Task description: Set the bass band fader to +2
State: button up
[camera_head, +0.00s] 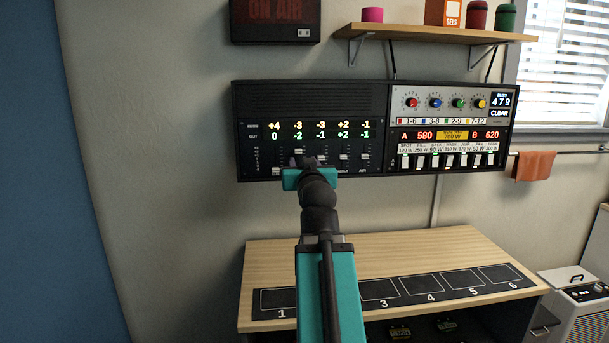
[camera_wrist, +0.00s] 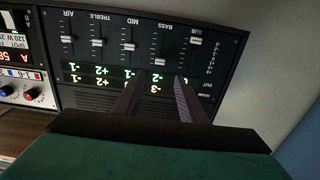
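The equalizer panel (camera_head: 312,130) is on the wall unit, with ROOM and OUT rows of numbers above several faders. The bass column reads ROOM -3 and OUT -2. The bass fader (camera_head: 298,151) stands higher than its neighbours in the head view. The wrist view is upside down and shows the bass fader cap (camera_wrist: 158,62) under the BASS label. My gripper (camera_wrist: 156,78) is open, its two dark fingers apart on either side of the bass column, with the cap just beyond the tips. In the head view my gripper (camera_head: 308,163) hides the mid fader. Contact cannot be told.
The sub fader (camera_wrist: 196,41) and mid fader (camera_wrist: 129,46) flank the bass fader closely. A lighting panel (camera_head: 455,135) with knobs and switches adjoins on the right. A wooden desk (camera_head: 400,250) with numbered squares stands below. A shelf (camera_head: 430,34) hangs above.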

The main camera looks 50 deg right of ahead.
jog(key=shift+b+v, duration=1.25)
jog(key=shift+b, duration=0.65)
jog(key=shift+s, duration=0.15)
